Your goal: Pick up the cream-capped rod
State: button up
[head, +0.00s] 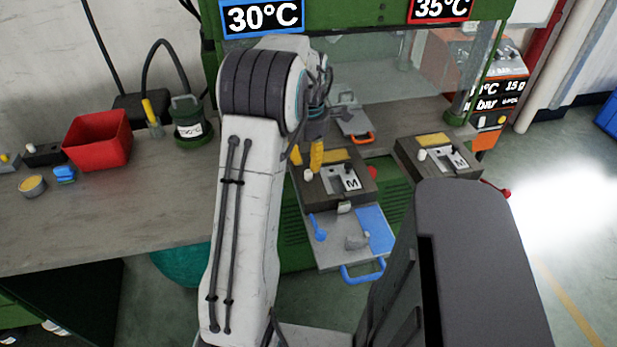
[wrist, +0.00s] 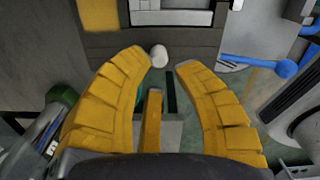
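The cream-capped rod shows as a small pale round cap (wrist: 158,56) in the wrist view. In the head view the cap (head: 308,174) stands at the left edge of a dark block. The rod below the cap is not clearly visible. In the head view my gripper (head: 317,165) points down beside the cap, partly hidden by my arm.
The dark block (head: 362,195) carries a plate marked M and a yellow pad. In front are a blue-knobbed lever (head: 318,232) and a tray with a blue handle (head: 362,272). A similar block (head: 440,172) stands to the right. A red bin (head: 97,140) sits at left.

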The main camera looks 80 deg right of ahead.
aim_at(309, 171)
jog(key=shift+d+f, duration=0.1)
jog(key=shift+f, duration=2.65)
grip_shut()
